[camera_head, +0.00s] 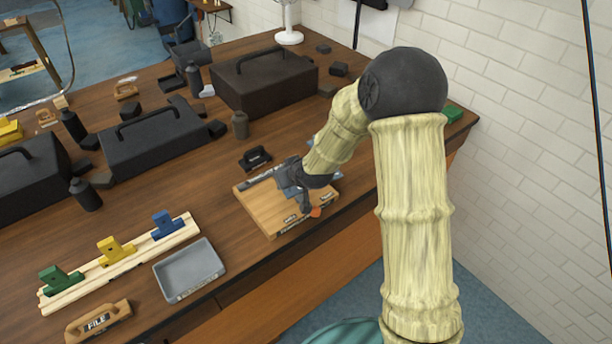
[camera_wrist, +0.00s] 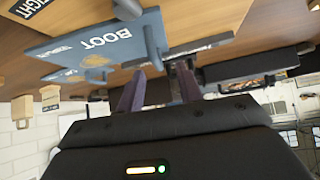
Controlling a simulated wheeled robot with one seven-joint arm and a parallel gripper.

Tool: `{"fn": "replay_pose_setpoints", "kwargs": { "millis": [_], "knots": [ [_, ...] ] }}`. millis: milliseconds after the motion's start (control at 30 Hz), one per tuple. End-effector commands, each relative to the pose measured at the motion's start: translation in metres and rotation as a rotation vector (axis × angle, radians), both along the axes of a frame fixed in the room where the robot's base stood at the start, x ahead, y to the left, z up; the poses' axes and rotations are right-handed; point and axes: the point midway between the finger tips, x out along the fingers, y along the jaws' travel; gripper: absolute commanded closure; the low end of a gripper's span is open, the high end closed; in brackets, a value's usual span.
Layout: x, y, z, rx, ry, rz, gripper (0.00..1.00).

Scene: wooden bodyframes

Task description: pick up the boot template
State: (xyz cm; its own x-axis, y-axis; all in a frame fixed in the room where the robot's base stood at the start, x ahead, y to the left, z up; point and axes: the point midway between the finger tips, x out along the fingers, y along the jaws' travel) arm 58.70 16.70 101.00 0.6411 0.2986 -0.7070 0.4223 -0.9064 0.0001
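The boot template is a blue flat plate marked BOOT (camera_wrist: 100,42), with an upright blue grip piece on it. In the wrist view the two dark fingers of my gripper (camera_wrist: 159,72) stand apart. The end of the template's grip piece shows between the fingertips. I cannot tell whether either finger touches it.
A grey tray (camera_head: 190,272) and a pale rail (camera_head: 125,262) with green, yellow and blue clips stand left of the board. A black handled block (camera_head: 255,158) is behind it. Dark toolboxes (camera_head: 265,80) fill the back. A white brick wall (camera_head: 530,120) is on the right.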

Motion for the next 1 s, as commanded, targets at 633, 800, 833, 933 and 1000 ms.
{"fn": "replay_pose_setpoints", "kwargs": {
  "millis": [633, 800, 833, 933, 1000],
  "knots": [
    [0.033, 0.011, -0.036, 0.000, 0.000, 0.000, 0.64],
    [0.033, 0.011, -0.036, 0.000, 0.000, 0.000, 0.64],
    [0.033, 0.011, -0.036, 0.000, 0.000, 0.000, 0.64],
    [0.033, 0.011, -0.036, 0.000, 0.000, 0.000, 0.64],
    [0.033, 0.011, -0.036, 0.000, 0.000, 0.000, 0.64]
  ]
}}
